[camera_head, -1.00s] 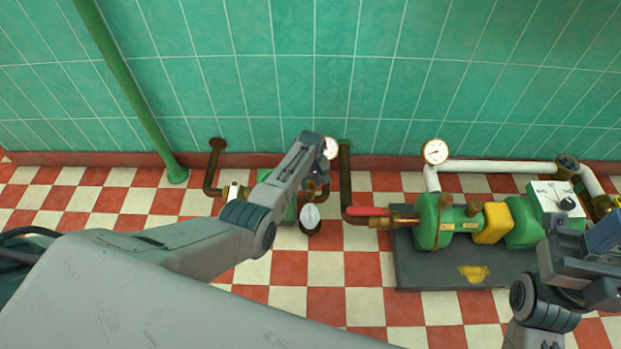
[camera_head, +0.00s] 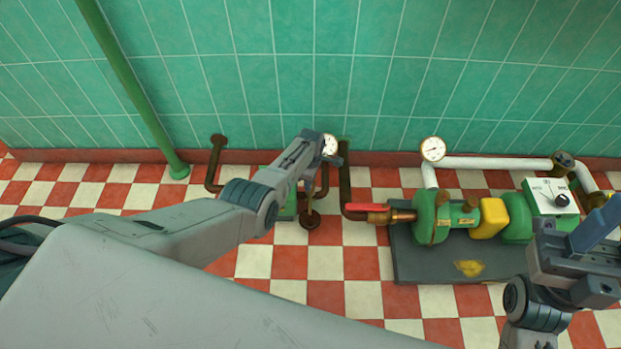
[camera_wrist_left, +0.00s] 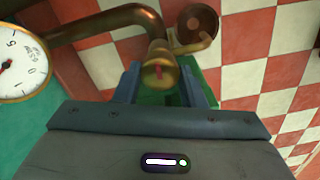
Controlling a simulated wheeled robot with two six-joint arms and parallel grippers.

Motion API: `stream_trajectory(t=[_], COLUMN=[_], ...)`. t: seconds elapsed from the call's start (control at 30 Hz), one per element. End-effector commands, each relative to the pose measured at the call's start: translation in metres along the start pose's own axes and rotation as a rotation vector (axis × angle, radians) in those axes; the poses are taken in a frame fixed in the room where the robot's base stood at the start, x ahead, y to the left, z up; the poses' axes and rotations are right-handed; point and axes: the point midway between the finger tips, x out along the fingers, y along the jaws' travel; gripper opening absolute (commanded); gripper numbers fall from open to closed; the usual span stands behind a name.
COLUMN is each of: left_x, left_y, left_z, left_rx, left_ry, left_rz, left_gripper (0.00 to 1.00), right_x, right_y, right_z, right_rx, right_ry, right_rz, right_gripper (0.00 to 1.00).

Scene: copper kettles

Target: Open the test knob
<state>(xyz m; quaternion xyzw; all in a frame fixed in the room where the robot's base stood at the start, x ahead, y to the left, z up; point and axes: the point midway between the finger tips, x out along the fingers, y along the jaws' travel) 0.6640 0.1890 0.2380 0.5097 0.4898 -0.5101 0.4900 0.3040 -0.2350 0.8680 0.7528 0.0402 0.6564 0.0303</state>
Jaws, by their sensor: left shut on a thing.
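In the left wrist view, a brass knob (camera_wrist_left: 159,74) with a red mark on its end sits between the two blue-grey fingers of my left gripper (camera_wrist_left: 163,82). The gripper is shut on it. The knob joins brass fittings beside a thick pipe (camera_wrist_left: 112,22). In the head view, my left arm hides the knob and the fingertips. A brass spout (camera_head: 312,203) hangs over a round brown cup (camera_head: 310,222), also seen in the wrist view (camera_wrist_left: 197,21). My right gripper (camera_head: 588,262) is at the right edge; its jaw opening is unclear.
A white gauge (camera_wrist_left: 17,66) is close left of my left gripper. A red-handled valve (camera_head: 365,207) and a green pump (camera_head: 432,218) on a dark base (camera_head: 430,262) stand to the right. A green post (camera_head: 135,95) rises at left. Checkered floor in front is clear.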

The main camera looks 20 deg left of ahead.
Motion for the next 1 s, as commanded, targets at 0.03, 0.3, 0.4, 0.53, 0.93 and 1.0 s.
stream_trajectory(t=[0.03, 0.3, 0.4, 0.53, 0.93, 1.0], left_x=[-0.0006, -0.0004, -0.0004, -0.0004, -0.0002, -0.0002], left_y=[0.0005, 0.0007, 0.0007, 0.0007, 0.0004, 0.0003], left_z=[-0.0016, -0.0018, -0.0019, -0.0019, -0.0012, -0.0009], left_rx=[-0.018, -0.07, -0.076, -0.076, -0.075, -0.074], left_ry=[0.002, 0.003, 0.003, 0.003, 0.002, 0.001], left_rz=[0.001, 0.002, 0.002, 0.002, 0.001, 0.001], left_gripper=[0.14, 0.14, 0.14, 0.14, 0.59, 0.59], right_x=[0.0007, 0.0019, 0.0021, 0.0021, 0.002, 0.0019], right_y=[0.0001, 0.0001, 0.0001, 0.0001, 0.0001, 0.0001], right_z=[-0.0003, -0.0014, -0.0015, -0.0015, -0.0014, -0.0013], right_rx=[0.0, 0.0, 0.0, 0.0, 0.0, 0.0], right_ry=[0.001, 0.003, 0.003, 0.003, 0.002, 0.001], right_rz=[0.0, 0.0, 0.0, 0.001, 0.001, 0.001], right_gripper=[0.36, 0.36, 0.36, 0.36, 0.36, 0.36])
